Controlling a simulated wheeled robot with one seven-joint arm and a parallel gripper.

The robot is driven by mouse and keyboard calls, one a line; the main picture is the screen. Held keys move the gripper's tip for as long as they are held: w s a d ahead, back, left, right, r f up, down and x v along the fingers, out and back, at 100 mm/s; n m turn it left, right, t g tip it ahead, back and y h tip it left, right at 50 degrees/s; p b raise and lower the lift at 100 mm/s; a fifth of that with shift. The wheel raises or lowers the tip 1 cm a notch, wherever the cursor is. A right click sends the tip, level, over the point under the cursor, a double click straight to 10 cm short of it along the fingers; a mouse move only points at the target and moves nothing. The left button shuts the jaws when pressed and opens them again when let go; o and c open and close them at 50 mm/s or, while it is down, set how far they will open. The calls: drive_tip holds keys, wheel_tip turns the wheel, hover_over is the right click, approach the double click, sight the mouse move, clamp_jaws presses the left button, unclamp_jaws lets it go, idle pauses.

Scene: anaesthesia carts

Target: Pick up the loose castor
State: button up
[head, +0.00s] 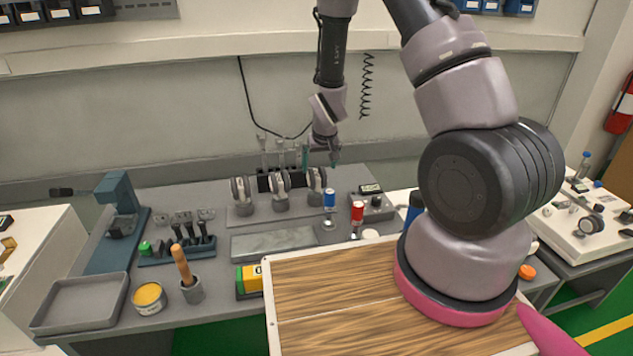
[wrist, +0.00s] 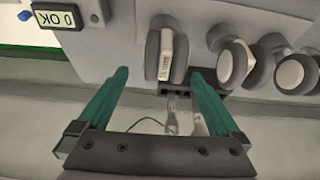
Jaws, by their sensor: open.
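Three castors with dark grey wheels stand in a row on the bench. In the head view they are the left castor (head: 241,190), the middle castor (head: 279,184) and the right castor (head: 316,181). I cannot tell which one is loose. In the wrist view the right castor (wrist: 167,52) lies just beyond my fingertips and roughly between them, with the others (wrist: 236,65) (wrist: 297,72) off to the right. My gripper (wrist: 160,74) has its teal fingers spread, with nothing held. In the head view my gripper (head: 321,160) is above and behind the right castor.
A black rack (head: 268,181) with upright tools stands behind the castors. A small display box (head: 371,203) sits to their right, with blue-topped (head: 329,203) and red-topped (head: 357,215) items in front. A grey tray (head: 80,302) and yellow tin (head: 149,297) are at front left.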

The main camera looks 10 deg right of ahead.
sight(316, 175)
drive_tip(key=shift+a+x, duration=0.2)
drive_tip(key=shift+x, duration=1.3)
drive_tip(key=shift+a+x, duration=0.15)
drive_tip(key=shift+x, duration=1.4)
drive_tip(key=shift+w+r, duration=0.15)
drive_tip(key=c, duration=1.3)
